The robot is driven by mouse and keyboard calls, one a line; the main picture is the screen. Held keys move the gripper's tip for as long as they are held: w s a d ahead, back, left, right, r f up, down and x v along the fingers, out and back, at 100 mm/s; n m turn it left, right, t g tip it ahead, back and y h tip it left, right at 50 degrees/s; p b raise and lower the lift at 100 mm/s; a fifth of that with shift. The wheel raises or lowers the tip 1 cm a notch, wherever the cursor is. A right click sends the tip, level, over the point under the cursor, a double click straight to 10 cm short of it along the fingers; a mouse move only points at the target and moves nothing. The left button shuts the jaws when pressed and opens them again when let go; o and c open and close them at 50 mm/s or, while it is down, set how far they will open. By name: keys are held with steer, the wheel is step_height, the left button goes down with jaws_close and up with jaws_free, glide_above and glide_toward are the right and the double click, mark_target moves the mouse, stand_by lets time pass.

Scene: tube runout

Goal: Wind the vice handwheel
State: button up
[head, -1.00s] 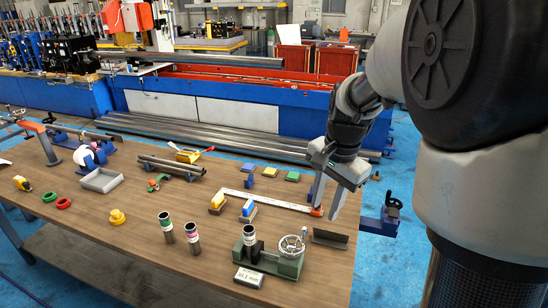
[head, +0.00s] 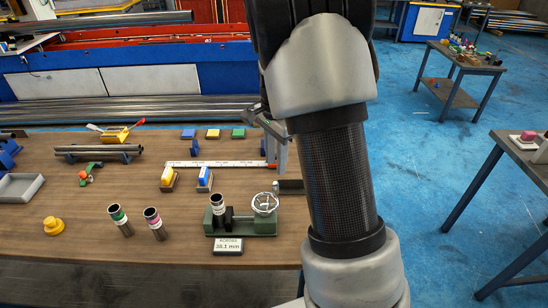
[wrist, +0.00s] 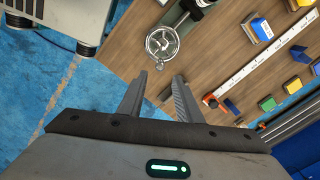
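The green vice (head: 240,222) stands near the front right of the wooden bench. Its silver spoked handwheel (head: 264,203) is on its right end and faces up. The handwheel also shows in the wrist view (wrist: 163,42), beyond my fingertips and apart from them. A dark tube (head: 218,203) stands upright in the vice. My gripper (wrist: 157,82) is open, with nothing between its two fingers. In the head view my arm hides most of it; part shows behind and above the handwheel.
A sign reading 38.1 mm (head: 228,246) stands before the vice. Two tubes, one green-banded (head: 120,220) and one pink-banded (head: 155,222), stand to its left. A white ruler (head: 215,164) lies behind.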

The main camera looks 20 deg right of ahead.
mark_target(275, 183)
step_height(275, 183, down, 9)
steer(key=b, duration=0.6)
steer(key=shift+r, duration=0.3)
jaws_close()
steer(key=shift+w, duration=0.1)
